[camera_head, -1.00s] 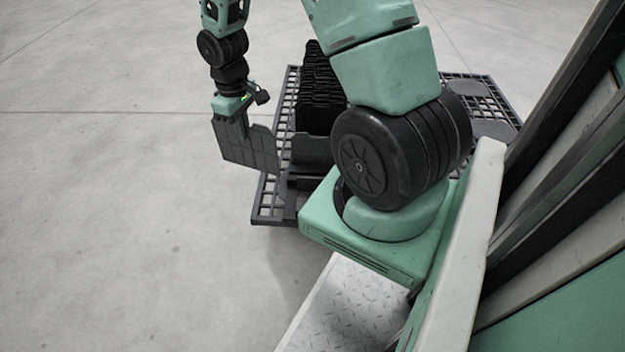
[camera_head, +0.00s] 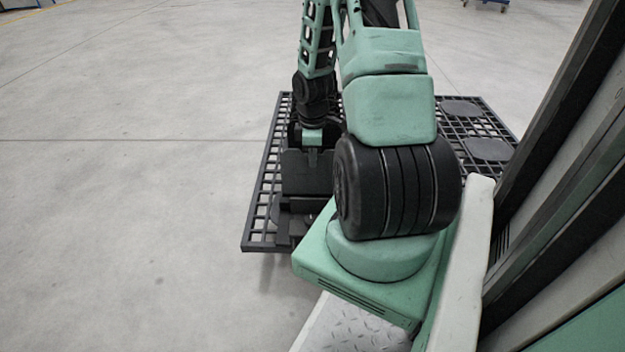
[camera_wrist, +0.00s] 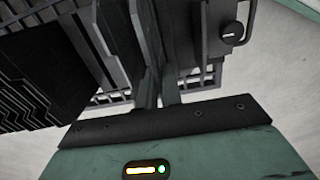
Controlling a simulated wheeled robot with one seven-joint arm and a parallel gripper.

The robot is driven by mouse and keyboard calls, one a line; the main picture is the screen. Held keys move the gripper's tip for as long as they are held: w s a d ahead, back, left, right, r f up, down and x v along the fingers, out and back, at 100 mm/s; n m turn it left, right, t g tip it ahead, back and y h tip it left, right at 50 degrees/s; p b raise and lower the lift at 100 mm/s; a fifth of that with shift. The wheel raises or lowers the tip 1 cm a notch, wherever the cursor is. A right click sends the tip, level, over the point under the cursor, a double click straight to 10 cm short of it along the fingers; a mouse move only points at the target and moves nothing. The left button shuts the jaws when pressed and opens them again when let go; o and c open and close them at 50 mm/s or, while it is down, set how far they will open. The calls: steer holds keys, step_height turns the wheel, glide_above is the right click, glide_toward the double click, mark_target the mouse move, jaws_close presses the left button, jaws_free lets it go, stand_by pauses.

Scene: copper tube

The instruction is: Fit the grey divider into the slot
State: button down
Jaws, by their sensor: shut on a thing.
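My gripper (camera_head: 312,145) is shut on the grey divider (camera_head: 300,162), a flat plate hanging below it in the head view. The divider is at the front of the black rack, and its lower part cannot be told apart from the rack's dark front. In the wrist view the gripper's fingers (camera_wrist: 160,95) meet at the grey divider (camera_wrist: 180,40), seen nearly edge-on. A row of black slotted plates (camera_wrist: 25,85) stands to the left of it. The slot itself cannot be made out, and I cannot tell whether the divider touches the rack.
The rack stands on a black grid pallet (camera_head: 262,205), with round dark pads (camera_head: 488,149) at its right side. My arm hides most of the rack in the head view. A dark part with a handle (camera_wrist: 232,35) shows at right in the wrist view. Open floor lies left.

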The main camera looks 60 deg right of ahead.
mark_target(312, 172)
steer(key=shift+f+b, duration=1.2)
steer(key=shift+f, duration=1)
steer(key=shift+f, duration=0.15)
steer(key=c, duration=1.6)
jaws_free()
steer(key=shift+o, duration=0.2)
